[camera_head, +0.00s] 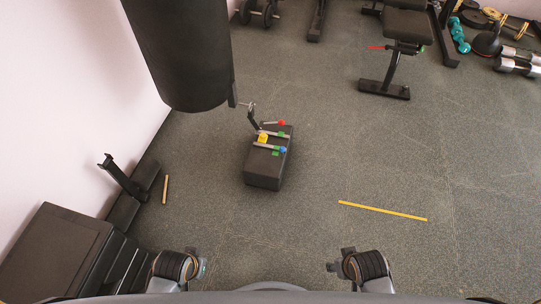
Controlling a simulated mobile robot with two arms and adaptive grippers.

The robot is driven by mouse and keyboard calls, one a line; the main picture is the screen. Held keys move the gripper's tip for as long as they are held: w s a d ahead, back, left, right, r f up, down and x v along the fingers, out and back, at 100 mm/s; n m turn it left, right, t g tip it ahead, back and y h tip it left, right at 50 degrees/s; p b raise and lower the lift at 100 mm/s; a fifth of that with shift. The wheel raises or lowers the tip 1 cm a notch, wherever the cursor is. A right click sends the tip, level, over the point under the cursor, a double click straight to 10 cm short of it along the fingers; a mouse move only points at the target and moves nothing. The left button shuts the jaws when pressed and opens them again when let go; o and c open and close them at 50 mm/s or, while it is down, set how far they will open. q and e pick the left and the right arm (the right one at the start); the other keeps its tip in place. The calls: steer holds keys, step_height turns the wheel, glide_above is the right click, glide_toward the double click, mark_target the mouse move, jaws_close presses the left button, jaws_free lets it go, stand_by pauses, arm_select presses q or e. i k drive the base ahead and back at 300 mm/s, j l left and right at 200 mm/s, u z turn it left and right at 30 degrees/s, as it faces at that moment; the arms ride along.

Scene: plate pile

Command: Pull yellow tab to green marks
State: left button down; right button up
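A black box (264,174) stands on the dark floor near the middle. A small yellow tab (263,138) sits at the left of its top, between two pale bars. One green mark (276,153) is near the lower bar, and another green mark (280,134) is by the upper bar. A red knob (281,123) and a blue knob (283,149) sit at the bar ends. My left gripper (197,265) and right gripper (336,266) are low in the picture, far from the box. Their fingers are too small and hidden to read.
A black punching bag (180,50) hangs at upper left, close to the box. A dark bench (65,250) and rack stand at left by the wall. Weights and a seat (407,25) are at the back. A yellow strip (382,210) lies on open floor at right.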

mark_target(263, 138)
steer(key=i+l+u, duration=0.1)
steer(key=i+l, duration=0.2)
steer(key=i, duration=0.25)
steer(key=i+l+u, duration=0.1)
steer(key=i+l, duration=0.2)
steer(key=i, duration=0.25)
